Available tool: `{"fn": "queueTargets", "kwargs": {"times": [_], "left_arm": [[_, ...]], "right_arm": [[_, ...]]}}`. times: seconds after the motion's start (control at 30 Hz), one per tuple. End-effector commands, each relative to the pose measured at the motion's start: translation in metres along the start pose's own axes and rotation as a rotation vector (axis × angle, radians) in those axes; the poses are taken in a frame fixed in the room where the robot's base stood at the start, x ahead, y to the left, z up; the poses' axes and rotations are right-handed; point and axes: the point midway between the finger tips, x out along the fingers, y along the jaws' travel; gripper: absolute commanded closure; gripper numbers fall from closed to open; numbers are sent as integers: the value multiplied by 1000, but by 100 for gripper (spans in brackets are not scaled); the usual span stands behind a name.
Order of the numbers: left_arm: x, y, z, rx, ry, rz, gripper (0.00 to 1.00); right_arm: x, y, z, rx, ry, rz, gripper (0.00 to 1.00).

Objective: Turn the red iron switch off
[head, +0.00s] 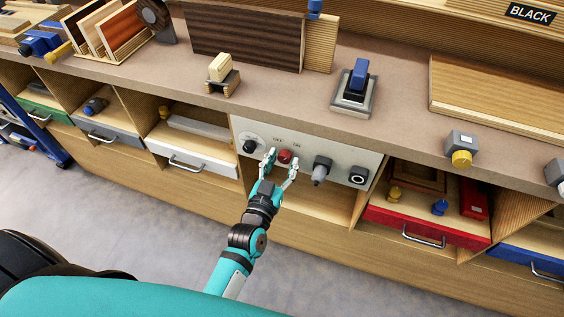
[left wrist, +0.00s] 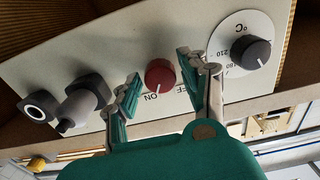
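The red switch (head: 285,156) is a round knob on the pale control panel (head: 254,128), below the OFF and ON labels. In the left wrist view the red switch (left wrist: 160,75) shows upside down, and its pale mark seems to point toward ON. My left gripper (head: 282,161) is open, with one finger on each side of the switch. In the left wrist view my left gripper's fingers (left wrist: 158,70) flank the knob with visible gaps, so it does not look gripped. My right gripper is not in view.
A black temperature dial (head: 250,146) sits left of the switch. A grey plug (head: 321,169) and a black round socket (head: 358,176) are to its right. A white drawer (head: 193,155) and a red drawer (head: 427,222) flank the panel. Below the panel is an open shelf.

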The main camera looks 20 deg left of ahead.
Motion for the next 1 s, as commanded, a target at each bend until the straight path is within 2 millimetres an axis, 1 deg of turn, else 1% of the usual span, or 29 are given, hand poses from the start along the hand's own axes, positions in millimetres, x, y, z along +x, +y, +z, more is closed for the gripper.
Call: {"fn": "queueTargets", "kwargs": {"times": [0.03, 0.3, 0.5, 0.67, 0.87, 1.0], "left_arm": [[0, 0, 0, 0, 0, 0, 64], [0, 0, 0, 0, 0, 0, 99], [0, 0, 0, -12, 0, 0, 99], [0, 0, -1, -63, -1, 0, 99], [0, 0, -2, -192, 0, 1, 99], [0, 1, -3, -317, 0, 1, 99]], "right_arm": [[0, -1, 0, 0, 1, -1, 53], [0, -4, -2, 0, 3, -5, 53], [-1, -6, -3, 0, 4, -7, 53], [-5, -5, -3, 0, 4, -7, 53], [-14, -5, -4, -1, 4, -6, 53], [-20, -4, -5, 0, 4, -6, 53]]}}
